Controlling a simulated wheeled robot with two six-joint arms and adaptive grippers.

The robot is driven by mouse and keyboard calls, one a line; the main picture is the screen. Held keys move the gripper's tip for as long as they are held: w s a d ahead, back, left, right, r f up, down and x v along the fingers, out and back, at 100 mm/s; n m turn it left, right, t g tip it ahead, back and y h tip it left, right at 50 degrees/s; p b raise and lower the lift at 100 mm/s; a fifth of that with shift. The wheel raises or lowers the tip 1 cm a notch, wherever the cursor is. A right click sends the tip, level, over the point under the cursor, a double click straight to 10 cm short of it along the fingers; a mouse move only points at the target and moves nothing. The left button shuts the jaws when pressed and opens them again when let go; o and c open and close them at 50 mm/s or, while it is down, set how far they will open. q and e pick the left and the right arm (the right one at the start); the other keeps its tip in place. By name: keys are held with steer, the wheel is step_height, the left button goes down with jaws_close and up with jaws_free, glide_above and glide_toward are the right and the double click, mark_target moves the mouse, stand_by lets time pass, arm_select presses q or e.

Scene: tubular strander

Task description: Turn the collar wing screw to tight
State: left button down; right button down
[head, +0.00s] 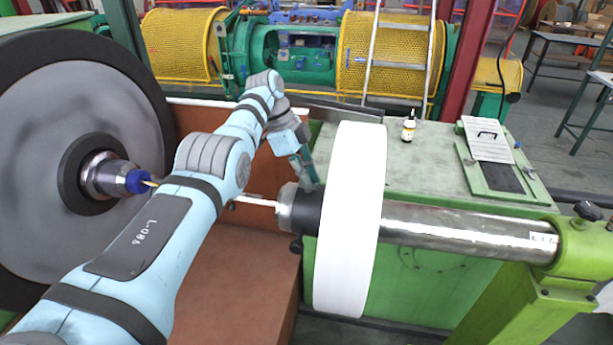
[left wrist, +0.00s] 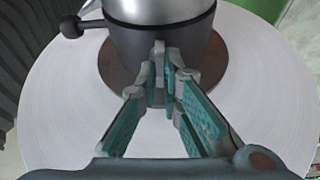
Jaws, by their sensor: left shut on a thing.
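The dark grey collar (head: 308,211) sits around the shaft, against the white reel (head: 350,220). It also shows in the left wrist view (left wrist: 205,45), with the bright metal shaft end (left wrist: 160,10) above it. My left gripper (head: 308,180) reaches down to the collar's top from the left arm. In the left wrist view its teal-padded fingers (left wrist: 162,80) close together at the collar's side. They are shut on the small grey wing screw (left wrist: 159,50), which they mostly hide. How far the screw is turned cannot be told. My right gripper is not in view.
A black ball knob (left wrist: 70,27) on a stem sticks out from the collar. The long steel shaft (head: 470,230) runs right to a green stand (head: 560,270). A large dark-rimmed wheel (head: 50,150) is at left. A small bottle (head: 409,128) stands on the green bench (head: 440,180).

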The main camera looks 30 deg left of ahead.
arm_select(q)
steer(key=shift+r, duration=0.1)
steer(key=c, duration=1.8)
jaws_free()
steer(key=shift+a, duration=0.1)
steer(key=shift+o, duration=0.2)
